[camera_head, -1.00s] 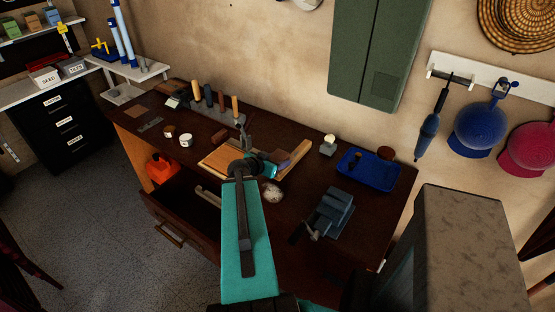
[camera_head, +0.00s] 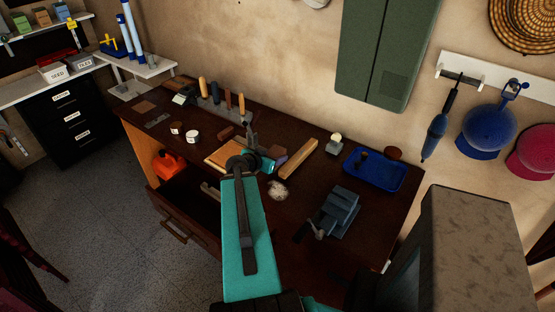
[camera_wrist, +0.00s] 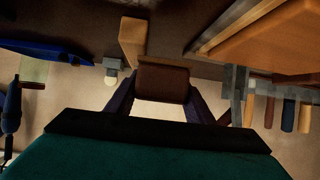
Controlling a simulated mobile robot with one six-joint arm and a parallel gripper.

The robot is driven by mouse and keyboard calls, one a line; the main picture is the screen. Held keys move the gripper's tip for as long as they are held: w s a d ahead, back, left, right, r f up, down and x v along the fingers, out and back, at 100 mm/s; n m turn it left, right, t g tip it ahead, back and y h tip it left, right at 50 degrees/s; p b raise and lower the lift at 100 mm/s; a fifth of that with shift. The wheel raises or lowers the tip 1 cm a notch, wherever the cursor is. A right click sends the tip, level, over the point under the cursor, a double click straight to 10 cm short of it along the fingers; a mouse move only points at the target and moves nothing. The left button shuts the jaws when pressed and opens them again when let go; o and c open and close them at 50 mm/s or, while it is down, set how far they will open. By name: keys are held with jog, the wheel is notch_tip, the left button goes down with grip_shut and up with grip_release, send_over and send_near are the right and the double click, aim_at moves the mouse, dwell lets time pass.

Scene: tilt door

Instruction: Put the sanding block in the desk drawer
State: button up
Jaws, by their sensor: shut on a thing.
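My gripper (camera_wrist: 163,103) is shut on a brown block, which I take as the sanding block (camera_wrist: 163,82), held between the two dark fingertips in the wrist view. In the head view my gripper (camera_head: 274,156) is over the middle of the desk, near a wooden board and a wooden bar; the held block is mostly hidden there by the arm and fingers. The desk drawer (camera_head: 172,228) is pulled open at the desk's front, left of my arm. A pale long item lies in it, and part of its inside is hidden behind my arm.
A wooden board (camera_head: 224,155) and a wooden bar (camera_head: 298,158) lie near the gripper. A tool rack (camera_head: 215,108) stands behind, a vise (camera_head: 335,212) and blue tray (camera_head: 375,170) to the right. Two small jars and another brown block (camera_head: 226,132) lie to the left.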

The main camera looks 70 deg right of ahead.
jog(key=w+a+t, duration=0.1)
jog(key=w, duration=0.3)
jog(key=w+a+r+n, duration=0.1)
jog(key=w, duration=0.2)
jog(key=w+a+r+n+t, duration=0.1)
jog(key=w, duration=0.3)
jog(key=shift+w+a+r+t, duration=0.25)
jog(key=shift+w+a+t, duration=0.05)
jog(key=shift+w+a, duration=0.05)
jog(key=w+a+r+n+t+y+b, duration=0.1)
jog(key=w+a+r+n+t, duration=0.3)
jog(key=w+a, duration=0.85)
jog(key=w+a+r+n+t+y+b, duration=0.15)
jog(key=w+a+r+n+t, duration=0.3)
jog(key=w+a, duration=0.75)
jog(key=w+a+r+n+t+y, duration=0.1)
jog(key=w+a+r+n+y, duration=0.2)
jog(key=a, duration=0.9)
jog(key=w+a+r+n+t+y, duration=0.1)
jog(key=w+a+r+n+y, duration=0.2)
jog(key=w+a+r, duration=0.4)
jog(key=w+a+r+n+t+y, duration=0.1)
jog(key=w+a+r+n+y, duration=0.2)
jog(key=a, duration=1.4)
jog(key=w+r, duration=0.2)
jog(key=w, duration=0.1)
jog(key=shift+w+n+t, duration=0.3)
jog(key=shift+n+t, duration=0.05)
jog(key=shift+y, duration=0.25)
